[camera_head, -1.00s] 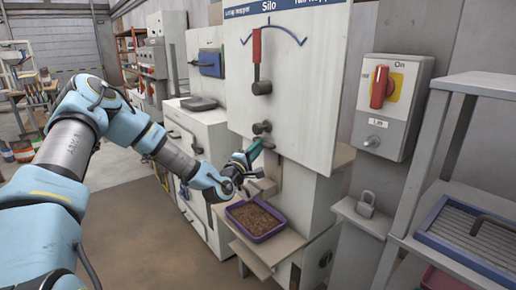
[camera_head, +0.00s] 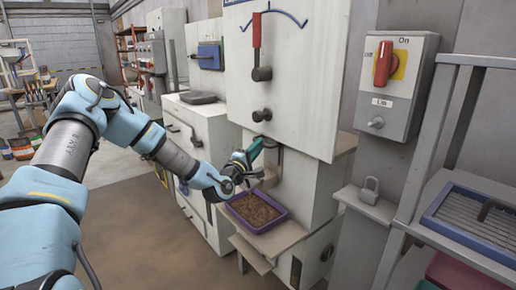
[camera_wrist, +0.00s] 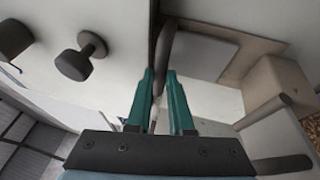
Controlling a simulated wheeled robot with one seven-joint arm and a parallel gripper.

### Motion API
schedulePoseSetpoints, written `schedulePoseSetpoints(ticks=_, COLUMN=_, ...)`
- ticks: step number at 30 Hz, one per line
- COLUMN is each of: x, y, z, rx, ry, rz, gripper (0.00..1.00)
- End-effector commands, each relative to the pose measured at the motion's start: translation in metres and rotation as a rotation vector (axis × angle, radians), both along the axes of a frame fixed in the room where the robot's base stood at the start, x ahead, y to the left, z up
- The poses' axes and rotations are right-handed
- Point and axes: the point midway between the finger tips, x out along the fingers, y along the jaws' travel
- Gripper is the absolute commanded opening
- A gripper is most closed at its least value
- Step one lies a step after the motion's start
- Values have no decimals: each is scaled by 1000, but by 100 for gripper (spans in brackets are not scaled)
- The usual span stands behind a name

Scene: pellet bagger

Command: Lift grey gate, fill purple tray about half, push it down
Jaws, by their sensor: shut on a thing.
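The purple tray (camera_head: 283,222) stands on a ledge under the silo's outlet, with a layer of brown pellets in it; its depth is hard to judge. My gripper (camera_head: 257,146) is at the outlet above the tray. In the wrist view, my gripper's teal fingers (camera_wrist: 158,76) are shut on a dark grey bar (camera_wrist: 165,45), which looks like the handle of the grey gate. The rest of the gate is mostly hidden. Brown pellets (camera_wrist: 312,72) show at the right edge of the wrist view.
A dark round knob (camera_head: 262,115) sticks out of the silo panel just above my gripper. A red-handled lever (camera_head: 257,45) is higher up. A switch box (camera_head: 394,75) and padlock (camera_head: 370,190) are to the right, beside a grey rack (camera_head: 437,120).

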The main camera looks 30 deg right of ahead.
Motion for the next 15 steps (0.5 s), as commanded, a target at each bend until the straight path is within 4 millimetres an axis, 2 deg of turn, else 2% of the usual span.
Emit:
schedulePoseSetpoints(ticks=1, x=0, y=0, z=-13, rx=2, ry=1, rz=1, gripper=0)
schedulePoseSetpoints(ticks=2, x=0, y=0, z=-15, rx=2, ry=1, rz=1, gripper=0)
schedulePoseSetpoints(ticks=13, x=0, y=1, z=-17, rx=7, ry=6, rz=-1, gripper=0)
schedulePoseSetpoints(ticks=14, x=0, y=1, z=-18, rx=7, ry=6, rz=0, gripper=23)
schedulePoseSetpoints(ticks=15, x=0, y=1, z=-18, rx=7, ry=6, rz=0, gripper=27)
